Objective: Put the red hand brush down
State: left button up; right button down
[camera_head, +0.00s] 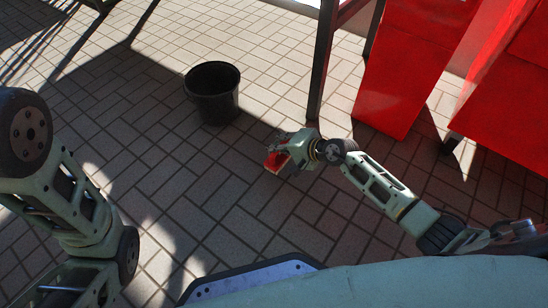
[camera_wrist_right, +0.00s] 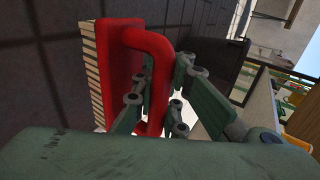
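The red hand brush (camera_head: 277,161) is in my right gripper (camera_head: 287,152), over the tiled floor to the lower right of the bucket in the head view. In the right wrist view the brush (camera_wrist_right: 120,65) shows a red body with pale bristles facing left. The fingers of my right gripper (camera_wrist_right: 155,92) close around its red loop handle. From these views I cannot tell whether the brush touches the floor. My left arm shows at the left of the head view, but its gripper is out of the picture.
A black bucket (camera_head: 212,92) stands on the tiles left of the brush. Large red panels (camera_head: 415,65) and a dark post (camera_head: 322,60) stand at the upper right. The tiled floor (camera_head: 215,205) in the middle is clear.

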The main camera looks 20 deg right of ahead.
aim_at(279, 155)
jog(key=shift+a+f, duration=0.35)
jog(key=shift+f, duration=0.05)
notch_tip(279, 155, down, 4)
jog(key=b, duration=0.3)
jog(key=shift+r, duration=0.2)
jog(key=shift+f+b, duration=0.1)
jog(key=shift+b, duration=0.25)
jog(key=shift+f, duration=0.15)
jog(key=c, duration=2.4)
grip_release()
jog(key=o, duration=0.6)
